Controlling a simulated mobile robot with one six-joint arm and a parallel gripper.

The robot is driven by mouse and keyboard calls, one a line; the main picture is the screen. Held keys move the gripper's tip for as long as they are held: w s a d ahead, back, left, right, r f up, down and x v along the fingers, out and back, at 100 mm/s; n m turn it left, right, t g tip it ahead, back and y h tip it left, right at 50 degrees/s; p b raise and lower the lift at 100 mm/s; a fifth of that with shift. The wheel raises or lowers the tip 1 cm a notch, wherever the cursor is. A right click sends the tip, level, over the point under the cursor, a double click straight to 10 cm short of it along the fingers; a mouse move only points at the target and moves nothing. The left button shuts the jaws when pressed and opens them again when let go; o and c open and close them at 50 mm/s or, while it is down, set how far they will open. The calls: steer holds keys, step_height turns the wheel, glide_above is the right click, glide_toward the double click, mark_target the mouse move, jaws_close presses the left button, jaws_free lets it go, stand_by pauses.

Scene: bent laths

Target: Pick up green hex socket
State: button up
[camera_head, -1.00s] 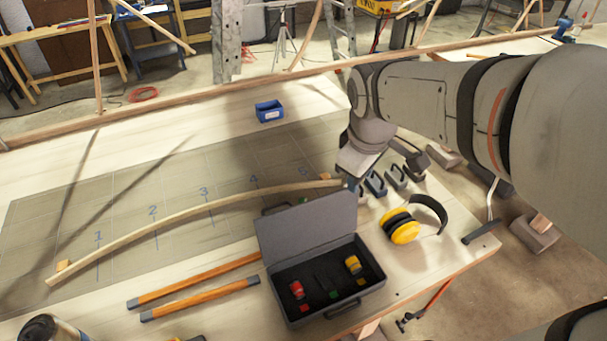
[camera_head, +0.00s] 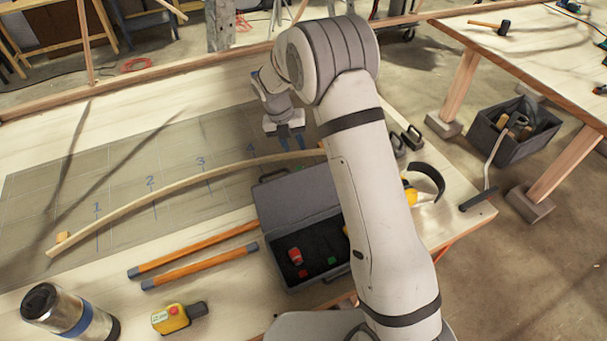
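My gripper (camera_head: 292,147) points down above the grid-marked mat, behind the open case and close to the bent lath. Its two blue fingers look apart, with nothing visible between them. A red socket (camera_head: 295,255) sits in the case near a red mark. My arm covers the right part of the case, and the raised lid (camera_head: 300,196) hides some of the mat.
The bent lath (camera_head: 185,187) arcs across the mat. Two orange bars (camera_head: 200,270) lie left of the case. Earmuffs (camera_head: 428,180) are partly behind my arm.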

steer(key=shift+n, duration=0.4)
steer(key=p+x, duration=0.1)
steer(key=x, duration=0.2)
steer(key=p+x, duration=0.1)
steer(key=x, duration=0.1)
steer(key=p+x, duration=0.1)
steer(key=x, duration=0.2)
steer(key=shift+a+f, duration=0.3)
steer(key=shift+f, duration=0.1)
steer(key=c, duration=0.6)
steer(key=shift+r, duration=0.15)
